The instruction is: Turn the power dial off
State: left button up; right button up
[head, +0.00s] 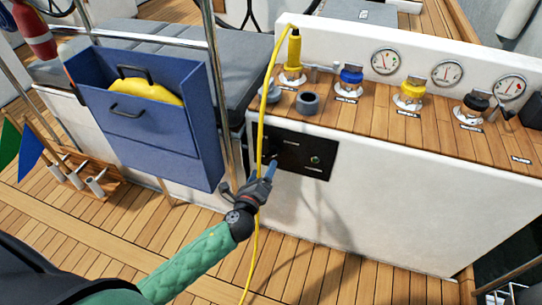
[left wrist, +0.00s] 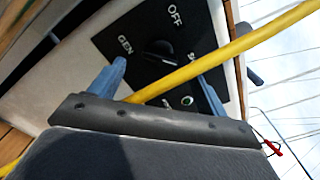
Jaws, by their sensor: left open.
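The power dial (left wrist: 160,50) is a black knob on a black panel (head: 292,153) set in the white console's front. In the left wrist view, the labels OFF and GEN stand by it, and another starting with S is partly covered. I cannot tell for sure which label the knob points to. My left gripper (head: 266,170) is in front of the panel's left part, its blue fingers apart. In the left wrist view, the fingers (left wrist: 162,72) point towards the dial, apart from it, with nothing gripped. My right gripper is not in view.
A yellow cable (head: 259,125) hangs down the console past my left gripper and crosses the wrist view below the dial. A small green light (left wrist: 187,101) is on the panel. A blue box (head: 150,135) with something yellow inside stands left. Gauges and coloured knobs line the console top.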

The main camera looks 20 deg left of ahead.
aim_at(271, 157)
pick_arm(q)
jog(key=shift+m, duration=0.4)
jog(key=shift+w+d, duration=0.2)
jog(key=shift+w, duration=3.7)
jog(key=c, duration=1)
